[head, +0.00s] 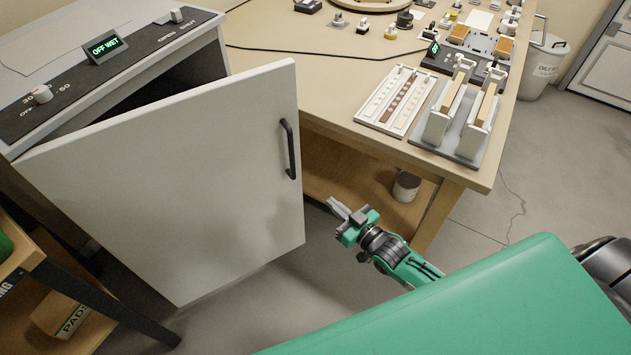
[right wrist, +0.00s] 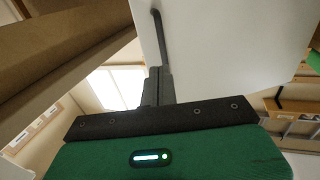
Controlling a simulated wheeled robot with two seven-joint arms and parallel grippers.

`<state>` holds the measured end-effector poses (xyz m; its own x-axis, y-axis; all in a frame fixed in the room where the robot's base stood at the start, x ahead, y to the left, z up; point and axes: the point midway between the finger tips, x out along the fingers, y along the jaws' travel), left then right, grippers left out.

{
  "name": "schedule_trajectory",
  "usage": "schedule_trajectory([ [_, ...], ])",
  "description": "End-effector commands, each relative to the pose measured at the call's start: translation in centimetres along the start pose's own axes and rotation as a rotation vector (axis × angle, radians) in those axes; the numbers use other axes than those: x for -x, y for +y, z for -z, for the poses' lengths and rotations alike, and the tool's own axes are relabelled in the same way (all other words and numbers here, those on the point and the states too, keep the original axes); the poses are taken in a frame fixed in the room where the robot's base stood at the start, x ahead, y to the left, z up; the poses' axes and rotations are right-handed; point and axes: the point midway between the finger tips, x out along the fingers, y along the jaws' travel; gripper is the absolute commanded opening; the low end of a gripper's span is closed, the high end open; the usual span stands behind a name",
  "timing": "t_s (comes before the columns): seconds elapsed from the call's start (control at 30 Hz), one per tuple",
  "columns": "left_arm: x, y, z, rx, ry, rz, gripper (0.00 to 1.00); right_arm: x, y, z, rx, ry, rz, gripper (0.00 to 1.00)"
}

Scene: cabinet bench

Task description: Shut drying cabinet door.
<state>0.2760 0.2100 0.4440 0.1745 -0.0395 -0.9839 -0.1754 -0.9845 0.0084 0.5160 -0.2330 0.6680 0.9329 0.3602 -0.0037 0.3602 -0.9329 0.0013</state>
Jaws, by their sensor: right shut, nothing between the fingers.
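The drying cabinet (head: 215,50) stands at the upper left with a dark control strip on top. Its white door (head: 190,180) stands open, swung out toward me, and a dark gap shows behind it. A black bar handle (head: 290,148) is on the door's right side. My right gripper (head: 340,212) is shut and empty, right of the door's lower right edge and below the handle. In the right wrist view, the shut fingers (right wrist: 158,86) are seen with the handle (right wrist: 160,35) and the white door (right wrist: 225,45) beyond them. My left gripper is not in view.
A wooden bench (head: 290,30) right of the cabinet holds a tray of samples (head: 394,100) and a rack (head: 462,115) near its front corner. A white pot (head: 406,187) sits on the shelf below. A low table (head: 25,262) is at the lower left. Floor (head: 300,285) is clear below the door.

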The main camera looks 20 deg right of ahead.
Motion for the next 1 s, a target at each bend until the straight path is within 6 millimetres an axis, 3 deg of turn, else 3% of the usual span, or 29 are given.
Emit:
schedule_trajectory([
  [0.7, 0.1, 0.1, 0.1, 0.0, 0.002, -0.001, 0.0, -11.5, -0.1, 0.0, -0.001, 0.0, 0.0, 0.0],
  [1.0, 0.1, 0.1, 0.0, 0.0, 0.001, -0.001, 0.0, -13.5, -0.1, -0.1, -0.002, -0.002, 0.001, 0.0],
])
